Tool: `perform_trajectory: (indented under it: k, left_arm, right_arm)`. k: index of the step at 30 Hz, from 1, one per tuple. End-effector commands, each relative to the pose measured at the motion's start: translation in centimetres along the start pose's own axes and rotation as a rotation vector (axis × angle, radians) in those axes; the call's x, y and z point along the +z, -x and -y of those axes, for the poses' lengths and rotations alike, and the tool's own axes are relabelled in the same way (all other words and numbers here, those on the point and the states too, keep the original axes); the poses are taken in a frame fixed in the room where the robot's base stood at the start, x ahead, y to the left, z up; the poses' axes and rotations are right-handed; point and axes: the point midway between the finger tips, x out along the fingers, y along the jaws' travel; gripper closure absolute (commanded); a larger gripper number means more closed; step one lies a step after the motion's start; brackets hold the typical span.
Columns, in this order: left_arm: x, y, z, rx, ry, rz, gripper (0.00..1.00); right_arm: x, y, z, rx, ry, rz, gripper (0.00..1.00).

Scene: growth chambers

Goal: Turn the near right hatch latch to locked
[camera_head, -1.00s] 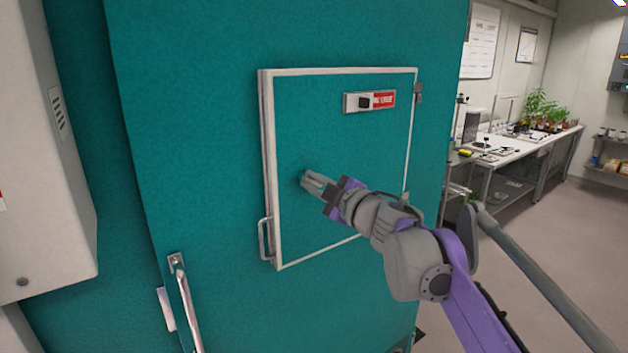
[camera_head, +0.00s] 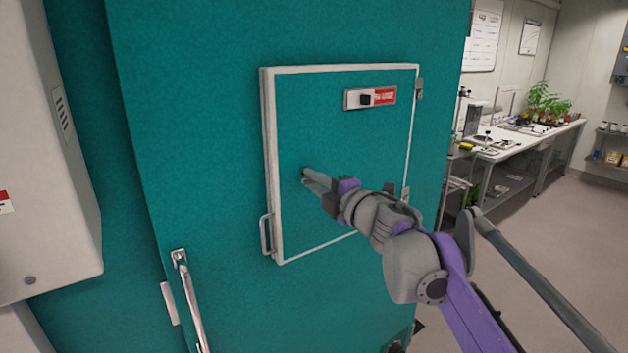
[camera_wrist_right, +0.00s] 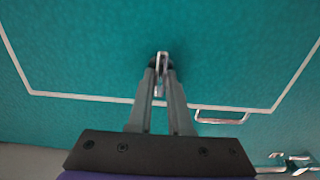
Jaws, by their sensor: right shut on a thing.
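The near right hatch (camera_head: 335,110) is a teal panel with a white border on the teal chamber front, and it looks shut. My right gripper (camera_head: 306,174) is at the middle of the hatch face, left of centre. In the right wrist view my right gripper (camera_wrist_right: 161,80) is shut on a small pale metal latch (camera_wrist_right: 162,60) with dark parts beside it. The fingers hide most of the latch, so I cannot tell its exact turn. A plate with a black knob (camera_head: 365,99) and a red label (camera_head: 385,96) sits near the hatch's top right. My left gripper is not in view.
A hatch pull handle (camera_head: 265,235) is at the hatch's lower left edge. A long door handle (camera_head: 187,295) is further down left. A white box (camera_head: 45,150) stands out at the far left. Benches with plants (camera_head: 545,100) are at the back right.

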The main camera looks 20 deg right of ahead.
Motion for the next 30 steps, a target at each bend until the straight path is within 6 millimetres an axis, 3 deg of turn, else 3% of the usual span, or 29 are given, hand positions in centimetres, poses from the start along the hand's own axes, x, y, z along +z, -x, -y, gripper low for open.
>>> perform_trajectory:
  k: [12,13,18,26,30]
  left_arm:
    - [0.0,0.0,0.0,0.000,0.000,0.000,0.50]
    - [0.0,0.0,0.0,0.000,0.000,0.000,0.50]
    - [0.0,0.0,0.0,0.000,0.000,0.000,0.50]
    - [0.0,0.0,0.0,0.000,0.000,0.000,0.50]
    - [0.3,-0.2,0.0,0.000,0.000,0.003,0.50]
  right_arm:
    - [0.0,0.0,0.0,0.000,0.009,0.001,1.00]
    - [0.0,0.0,0.0,0.000,0.009,0.001,0.81]
    - [0.0,0.0,0.0,0.000,0.008,0.001,0.53]
    - [0.0,0.0,0.0,0.000,0.007,0.000,0.53]
    - [0.1,1.0,0.1,-0.001,0.006,0.001,0.53]
